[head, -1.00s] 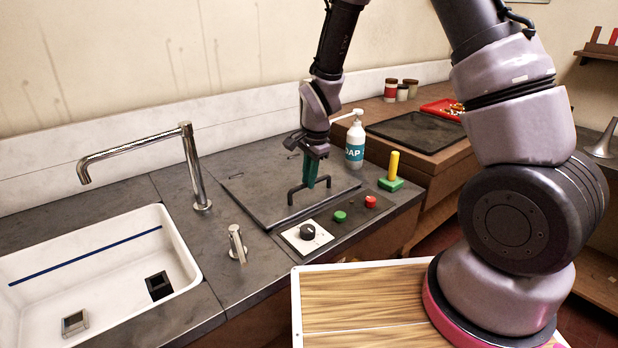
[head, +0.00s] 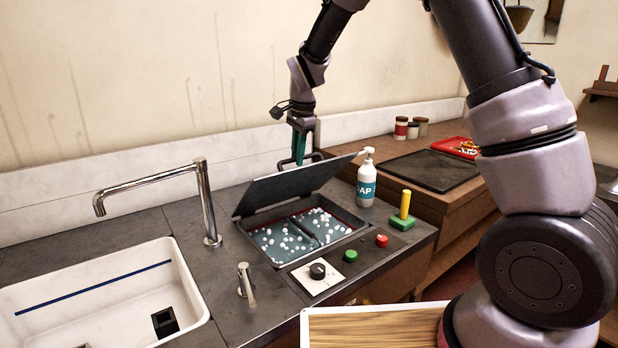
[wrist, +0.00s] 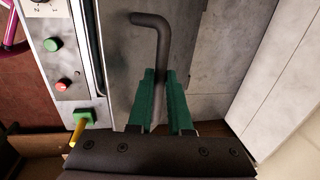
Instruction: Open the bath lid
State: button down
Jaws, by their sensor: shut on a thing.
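The bath lid (head: 285,190) is a dark grey panel, tilted partly open, hinged along its back edge. Under it the bath (head: 338,231) shows liquid with white bubbles or beads and a divider. My gripper (head: 299,160) has green fingers and is at the lid's raised front edge, shut on the dark bar handle. In the wrist view the green fingers (wrist: 163,105) close around the handle (wrist: 161,50), which stands off the grey lid face (wrist: 125,60).
A white soap bottle (head: 367,182) stands close right of the lid. A green block with a yellow peg (head: 404,206), red button (head: 382,240), green button (head: 350,256) and dial (head: 318,271) line the front. A sink (head: 100,290) with tap (head: 205,195) is left.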

jog(key=w+a+r, duration=0.1)
jog(key=w+a, duration=0.5)
jog(key=w, duration=0.3)
jog(key=w+a+r, duration=0.1)
jog(key=w+a, duration=0.5)
jog(key=w, duration=0.3)
jog(key=shift+w+a+r, duration=0.15)
jog(key=shift+w+r, duration=0.05)
jog(key=shift+r, duration=0.1)
jog(key=c, duration=0.8)
grip_release()
jog(key=shift+c, duration=0.2)
notch_tip(320, 180, up, 11)
jog(key=s+d, duration=0.1)
jog(key=shift+s+f, duration=0.2)
jog(key=shift+s, duration=0.05)
jog(key=shift+d+r, duration=0.1)
